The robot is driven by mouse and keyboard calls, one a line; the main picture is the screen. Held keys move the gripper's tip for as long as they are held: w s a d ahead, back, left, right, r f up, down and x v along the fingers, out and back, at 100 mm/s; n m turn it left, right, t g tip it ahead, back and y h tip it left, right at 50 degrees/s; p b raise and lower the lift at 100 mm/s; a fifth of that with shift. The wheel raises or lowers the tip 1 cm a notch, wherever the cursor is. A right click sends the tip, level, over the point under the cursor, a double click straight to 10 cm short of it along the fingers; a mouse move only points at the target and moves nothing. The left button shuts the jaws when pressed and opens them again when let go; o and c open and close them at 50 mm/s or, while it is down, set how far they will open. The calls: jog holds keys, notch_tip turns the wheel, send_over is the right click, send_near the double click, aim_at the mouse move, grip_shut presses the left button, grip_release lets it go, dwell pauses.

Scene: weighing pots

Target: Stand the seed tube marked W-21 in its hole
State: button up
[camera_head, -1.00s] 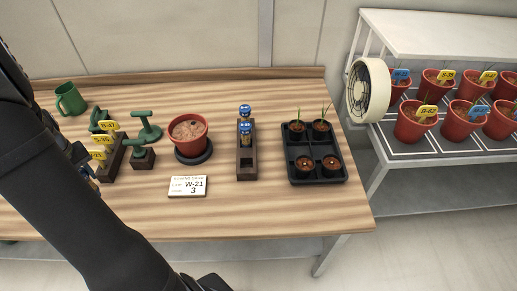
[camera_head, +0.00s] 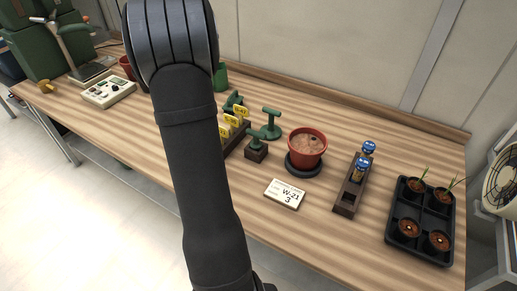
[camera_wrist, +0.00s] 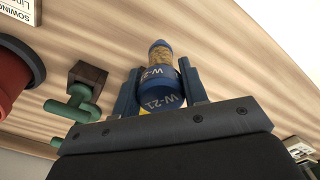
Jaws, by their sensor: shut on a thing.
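The seed tube (camera_wrist: 160,75) has a blue cap and blue bands marked W-21 and pale contents. My gripper (camera_wrist: 160,92) is shut on it in the wrist view, a finger on each side. In the head view my arm hides the gripper and this tube. A dark wooden rack (camera_head: 345,207) stands right of the red pot, with two blue-capped tubes (camera_head: 368,147) (camera_head: 360,169) in its far part. Its near part has no tube.
A red pot (camera_head: 307,145) on a dark saucer, green tools (camera_head: 271,124) and yellow tags (camera_head: 233,120) stand between my arm and the rack. A black tray (camera_head: 421,220) of small pots is right of the rack. A white-panelled device (camera_head: 108,92) is at left.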

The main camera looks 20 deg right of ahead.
jog(key=s+d+r+m, duration=0.1)
jog(key=s+d+r, duration=0.15)
jog(key=d, duration=0.75)
jog(key=s+d+r, duration=0.1)
jog(key=d+r, duration=0.3)
jog(key=d, duration=0.6)
jog(key=s+d+r+m, duration=0.1)
jog(key=s+d+r, duration=0.15)
jog(key=d, duration=0.75)
jog(key=s+d+f+n, duration=0.1)
jog(key=s+d+f, duration=0.1)
jog(key=s+d, duration=0.6)
jog(key=s+d+f+n, duration=0.15)
jog(key=s+d, duration=0.25)
jog(key=s, duration=0.8)
jog(key=shift+m, duration=0.25)
jog(key=shift+w+d+f, duration=0.1)
jog(key=shift+w+f, duration=0.05)
jog(key=shift+f, duration=1.05)
jog(key=shift+w+d+f, duration=0.1)
jog(key=shift+w+f, duration=0.05)
jog(key=shift+f, duration=1)
jog(key=shift+f, duration=0.1)
jog(key=shift+f, duration=2.15)
